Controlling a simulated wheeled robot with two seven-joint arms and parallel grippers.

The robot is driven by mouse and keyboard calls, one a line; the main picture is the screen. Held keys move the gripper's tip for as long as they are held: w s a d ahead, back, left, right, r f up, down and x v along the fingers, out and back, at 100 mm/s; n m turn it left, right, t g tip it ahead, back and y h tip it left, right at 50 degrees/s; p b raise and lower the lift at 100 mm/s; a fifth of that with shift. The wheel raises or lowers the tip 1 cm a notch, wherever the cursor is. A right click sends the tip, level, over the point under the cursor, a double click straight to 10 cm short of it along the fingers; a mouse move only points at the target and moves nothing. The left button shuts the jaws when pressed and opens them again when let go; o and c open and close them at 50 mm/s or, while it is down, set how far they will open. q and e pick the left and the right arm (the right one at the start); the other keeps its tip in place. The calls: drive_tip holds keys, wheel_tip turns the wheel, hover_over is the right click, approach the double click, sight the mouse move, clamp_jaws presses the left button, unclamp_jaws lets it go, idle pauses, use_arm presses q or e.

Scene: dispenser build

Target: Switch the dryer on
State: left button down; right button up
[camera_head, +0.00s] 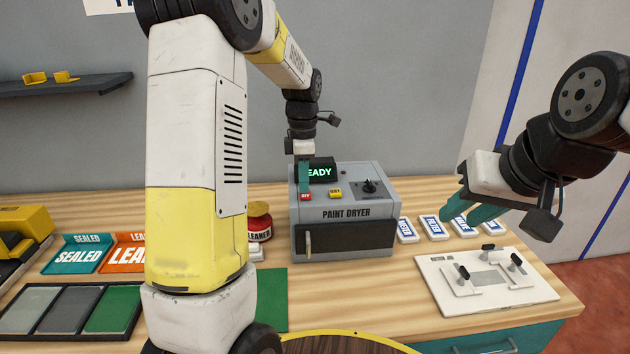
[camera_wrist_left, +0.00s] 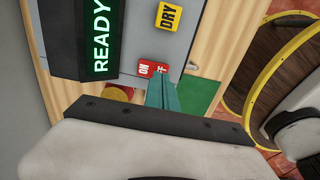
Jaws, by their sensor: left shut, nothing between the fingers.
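The grey paint dryer (camera_head: 345,240) stands on the wooden bench, its dark front door closed. Its screen (camera_head: 321,172) reads READY in green; the screen also shows in the left wrist view (camera_wrist_left: 100,40). A red ON/OFF switch (camera_head: 306,197) and a yellow DRY button (camera_head: 335,192) sit below the screen. My left gripper (camera_head: 303,187) is shut and empty, its teal fingertips at the red switch. In the left wrist view the fingertips (camera_wrist_left: 163,88) partly cover the OFF end of the switch (camera_wrist_left: 147,67); contact cannot be told. My right gripper (camera_head: 468,203) is open and empty, right of the dryer.
A black knob (camera_head: 370,186) is on the dryer's right top. White labelled blocks (camera_head: 434,228) and a white fixture board (camera_head: 485,285) lie to the right. A red cleaner tin (camera_head: 259,222) stands left of the dryer. Signs (camera_head: 82,253) and a swatch tray (camera_head: 75,311) lie far left.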

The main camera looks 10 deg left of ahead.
use_arm(q)
drive_tip(key=shift+f, duration=0.6)
drive_tip(key=shift+s+f, duration=0.15)
drive_tip(key=shift+f, duration=0.05)
